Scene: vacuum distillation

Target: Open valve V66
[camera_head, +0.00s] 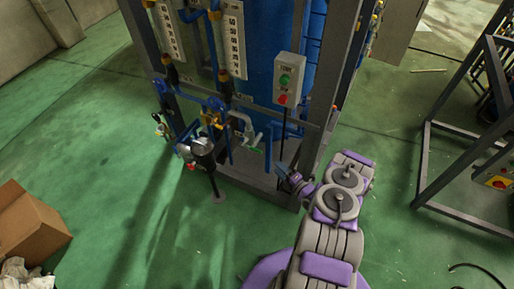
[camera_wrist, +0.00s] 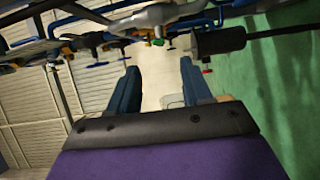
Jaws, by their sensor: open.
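No label V66 is readable, so I cannot tell which valve it is. In the head view, a blue valve handle (camera_head: 216,103), a green-tipped valve handle (camera_head: 254,150) and a small red handle (camera_head: 190,166) sit on the piping at the skid's front. My gripper (camera_head: 284,172) is to the right of and below them, beside the frame post. In the wrist view, my gripper (camera_wrist: 158,82) is open, with nothing between its blue fingers. Beyond the fingertips are a green handle (camera_wrist: 158,42), a red handle (camera_wrist: 207,70) and a blue handle (camera_wrist: 97,64).
A grey box with green and red buttons (camera_head: 289,80) hangs above my gripper. A dark cylinder (camera_wrist: 220,40) lies close at the upper right of the wrist view. A cardboard box (camera_head: 30,225) is at the left and a metal frame (camera_head: 465,185) at the right.

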